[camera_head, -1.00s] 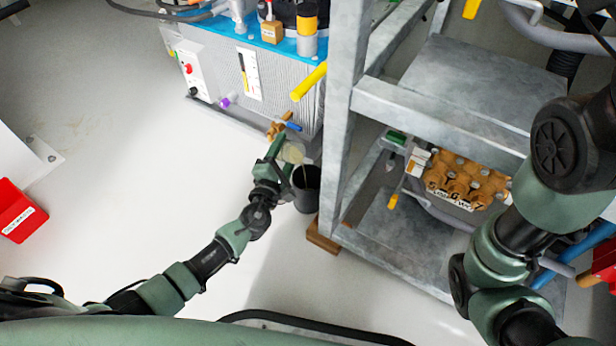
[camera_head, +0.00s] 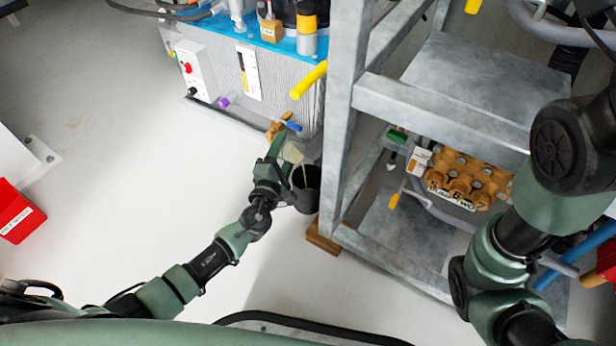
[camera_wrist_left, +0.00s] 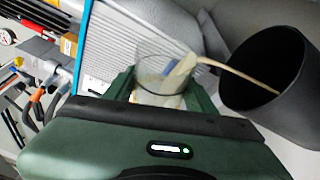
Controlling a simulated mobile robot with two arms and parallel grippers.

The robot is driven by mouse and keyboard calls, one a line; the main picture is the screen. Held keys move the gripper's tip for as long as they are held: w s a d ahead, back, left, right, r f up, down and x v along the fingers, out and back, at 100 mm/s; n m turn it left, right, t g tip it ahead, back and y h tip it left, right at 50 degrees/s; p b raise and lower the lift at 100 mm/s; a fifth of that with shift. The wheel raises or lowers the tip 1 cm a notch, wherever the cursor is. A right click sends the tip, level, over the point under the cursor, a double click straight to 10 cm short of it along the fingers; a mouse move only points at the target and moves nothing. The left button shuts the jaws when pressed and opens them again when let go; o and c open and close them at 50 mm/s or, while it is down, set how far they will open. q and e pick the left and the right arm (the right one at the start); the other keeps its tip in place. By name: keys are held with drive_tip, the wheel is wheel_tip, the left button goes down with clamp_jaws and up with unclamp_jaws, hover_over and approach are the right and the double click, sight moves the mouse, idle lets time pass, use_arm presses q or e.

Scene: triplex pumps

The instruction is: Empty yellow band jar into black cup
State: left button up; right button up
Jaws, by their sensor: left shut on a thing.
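My left gripper (camera_head: 277,152) is shut on a clear jar (camera_head: 293,153) with pale cream liquid in it. The jar is tilted toward the black cup (camera_head: 306,198), and a thin cream stream falls from its lip into the cup. The left wrist view also shows the jar (camera_wrist_left: 158,78) between the fingers, with the stream running right into the wide dark mouth of the cup (camera_wrist_left: 290,105). The cup stands upright on the floor, apart from the jar. I cannot make out the jar's band clearly. My right arm is in view, but its gripper is not.
A grey metal rack (camera_head: 345,130) stands just right of the cup, with a wooden block (camera_head: 322,238) at its foot. A ribbed tank (camera_head: 275,85) with a brass valve (camera_head: 278,128) is behind the jar. Open floor lies left, with a red box (camera_head: 17,212).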

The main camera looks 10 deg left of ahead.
sight(287, 150)
use_arm(q)
drive_tip(key=shift+s+d+r+m+t, duration=0.15)
drive_tip(key=shift+s+d+r+m, duration=0.05)
drive_tip(key=shift+d+m, duration=0.2)
drive_tip(key=shift+s+d+r+m+t, duration=0.15)
drive_tip(key=shift+d+r+m, duration=0.1)
drive_tip(key=shift+m, duration=0.15)
idle(0.7)
drive_tip(key=shift+s+d+r+m+t+b, duration=0.15)
drive_tip(key=shift+r+m+t, duration=0.1)
drive_tip(key=shift+m, duration=0.45)
drive_tip(key=shift+d+r+m+t+b, duration=0.15)
drive_tip(key=shift+r+m+t, duration=0.1)
drive_tip(key=shift+m, duration=0.45)
idle(0.8)
